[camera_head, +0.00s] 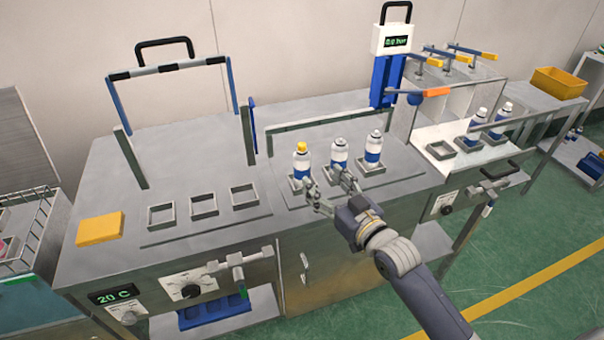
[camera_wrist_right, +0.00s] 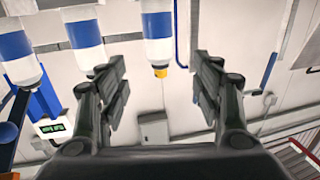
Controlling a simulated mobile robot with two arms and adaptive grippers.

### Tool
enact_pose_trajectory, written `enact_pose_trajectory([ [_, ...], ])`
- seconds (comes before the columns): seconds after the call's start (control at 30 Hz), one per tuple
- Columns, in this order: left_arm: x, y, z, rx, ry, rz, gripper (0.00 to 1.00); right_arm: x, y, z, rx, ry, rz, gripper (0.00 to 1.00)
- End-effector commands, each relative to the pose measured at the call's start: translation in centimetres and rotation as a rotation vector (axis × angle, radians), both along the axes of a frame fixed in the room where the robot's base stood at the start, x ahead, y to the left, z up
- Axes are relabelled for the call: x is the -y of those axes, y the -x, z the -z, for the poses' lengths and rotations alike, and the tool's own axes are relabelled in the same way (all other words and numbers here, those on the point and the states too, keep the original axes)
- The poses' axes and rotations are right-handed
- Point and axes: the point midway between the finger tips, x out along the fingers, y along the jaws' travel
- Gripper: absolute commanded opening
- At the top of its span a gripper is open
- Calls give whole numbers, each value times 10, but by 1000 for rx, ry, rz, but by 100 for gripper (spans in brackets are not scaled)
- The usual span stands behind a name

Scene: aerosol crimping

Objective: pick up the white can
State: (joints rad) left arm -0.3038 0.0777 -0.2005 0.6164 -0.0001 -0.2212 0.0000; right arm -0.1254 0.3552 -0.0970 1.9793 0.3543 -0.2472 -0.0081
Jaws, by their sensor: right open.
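Three white cans with blue bands stand upright in square holders on the grey bench: a yellow-topped can (camera_head: 301,162), a middle can with a grey-white top (camera_head: 339,158) and a right can (camera_head: 374,150). I cannot tell which one the task means. My right gripper (camera_head: 323,180) is open and empty in front of the yellow-topped and middle cans. In the right wrist view the cans appear upside down; the yellow-topped can (camera_wrist_right: 158,28) lies ahead between the open fingers (camera_wrist_right: 160,82), with the middle can (camera_wrist_right: 85,35) to its left. My left gripper is out of view.
Empty square holders (camera_head: 204,206) and a yellow block (camera_head: 99,228) are on the left of the bench. A blue press with a display (camera_head: 391,40) stands behind the cans. More cans (camera_head: 476,122) stand on the right-hand station. Valve handles (camera_head: 239,262) stick out at the front.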

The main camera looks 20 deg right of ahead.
Motion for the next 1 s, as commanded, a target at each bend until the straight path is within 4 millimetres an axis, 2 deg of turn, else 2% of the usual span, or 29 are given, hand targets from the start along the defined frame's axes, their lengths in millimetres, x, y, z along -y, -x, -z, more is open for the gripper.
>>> enact_pose_trajectory([
  [0.13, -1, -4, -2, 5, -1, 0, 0, -1, -14, -7, 24, -8, 1, 60],
  [0.4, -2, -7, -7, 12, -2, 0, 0, -9, -49, -5, 22, -7, 1, 60],
  [0.67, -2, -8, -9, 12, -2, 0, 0, -12, -62, -3, 20, -6, 1, 60],
  [1.0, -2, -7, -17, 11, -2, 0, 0, -22, -99, 6, 20, -6, 1, 60],
])
